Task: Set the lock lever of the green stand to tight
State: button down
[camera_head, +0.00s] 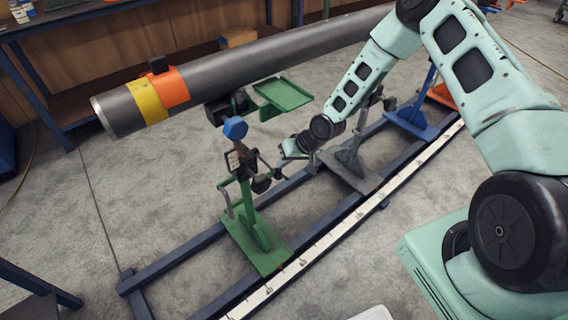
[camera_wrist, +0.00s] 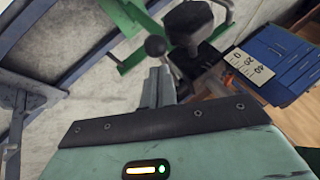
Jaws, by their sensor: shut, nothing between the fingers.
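In the wrist view my gripper (camera_wrist: 160,78) is shut and empty. A dark ball knob (camera_wrist: 155,46) on a thin lever shows right at the fingertips; I cannot tell whether they touch. The lever's setting is not readable.
A grey pipe (camera_head: 260,52) with yellow and orange bands runs above the stand. A grey stand (camera_head: 350,160) and a blue stand (camera_head: 412,118) are to the right. A white scale strip (camera_head: 350,222) lies along the rail.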

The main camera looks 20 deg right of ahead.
jog(key=shift+s+a+f, duration=0.15)
jog(key=shift+s+f, duration=0.05)
jog(key=shift+f, duration=0.15)
notch_tip(320, 180, down, 7)
jog(key=t+y+b, duration=0.1)
jog(key=t+b, duration=0.1)
jog(key=b, duration=0.5)
jog(key=shift+t, duration=0.3)
dwell(0.5)
